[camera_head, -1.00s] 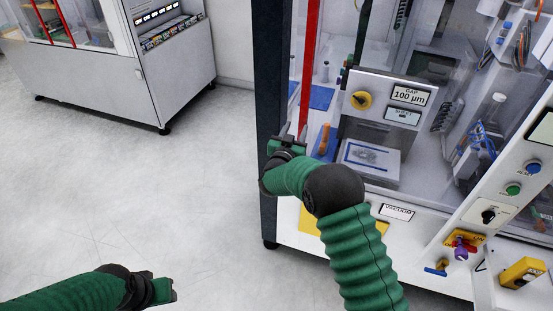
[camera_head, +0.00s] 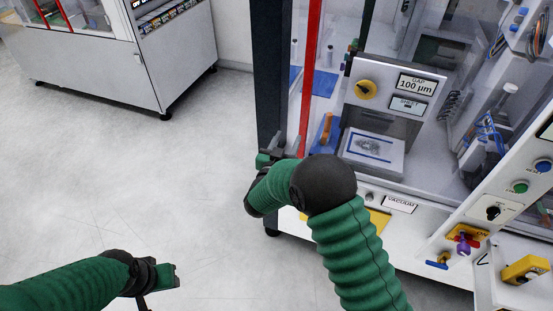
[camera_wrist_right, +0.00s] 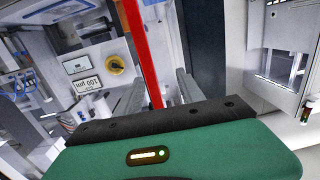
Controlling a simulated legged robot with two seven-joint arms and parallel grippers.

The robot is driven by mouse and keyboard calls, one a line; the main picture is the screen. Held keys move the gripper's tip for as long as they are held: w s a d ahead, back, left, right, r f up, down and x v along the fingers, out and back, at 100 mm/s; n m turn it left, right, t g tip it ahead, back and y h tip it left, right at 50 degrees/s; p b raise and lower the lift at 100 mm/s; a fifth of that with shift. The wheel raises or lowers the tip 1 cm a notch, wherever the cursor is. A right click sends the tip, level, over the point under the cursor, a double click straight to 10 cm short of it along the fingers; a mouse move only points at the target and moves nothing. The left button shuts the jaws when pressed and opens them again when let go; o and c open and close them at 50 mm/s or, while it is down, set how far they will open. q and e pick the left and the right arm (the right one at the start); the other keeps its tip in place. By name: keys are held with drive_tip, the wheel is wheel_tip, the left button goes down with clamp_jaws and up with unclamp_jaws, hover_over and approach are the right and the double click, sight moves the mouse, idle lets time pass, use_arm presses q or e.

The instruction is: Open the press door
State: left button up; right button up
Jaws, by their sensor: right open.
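The press (camera_head: 405,75) is a cabinet with clear panels on the right in the head view. A red vertical bar (camera_head: 309,75) runs down its front left side, beside a dark post (camera_head: 268,70); I take it for the door's handle or edge. My right gripper (camera_head: 288,146) is at the bar's lower end, open. In the right wrist view the red bar (camera_wrist_right: 139,45) passes between the spread fingers of the right gripper (camera_wrist_right: 160,95); contact cannot be told. My left gripper (camera_head: 170,276) hangs low over the floor, away from the press; its jaw state is unclear.
Inside the press are a gap display unit (camera_head: 395,90), a plate with a sheet (camera_head: 373,150) and an orange-handled tool (camera_head: 326,128). Buttons and valves line the right panel (camera_head: 505,185). Another cabinet (camera_head: 120,70) stands at the back left. Floor (camera_head: 130,170) between is clear.

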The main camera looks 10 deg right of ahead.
use_arm(q)
drive_tip(key=shift+s+d+r+p, duration=0.1)
drive_tip(key=shift+d+r+p, duration=0.15)
drive_tip(key=shift+r+p, duration=0.2)
use_arm(e)
drive_tip(key=v, duration=0.8)
drive_tip(key=shift+s, duration=0.3)
use_arm(q)
drive_tip(key=shift+a, duration=0.1)
use_arm(e)
drive_tip(key=shift+a+f, duration=0.1)
drive_tip(key=shift+a, duration=0.1)
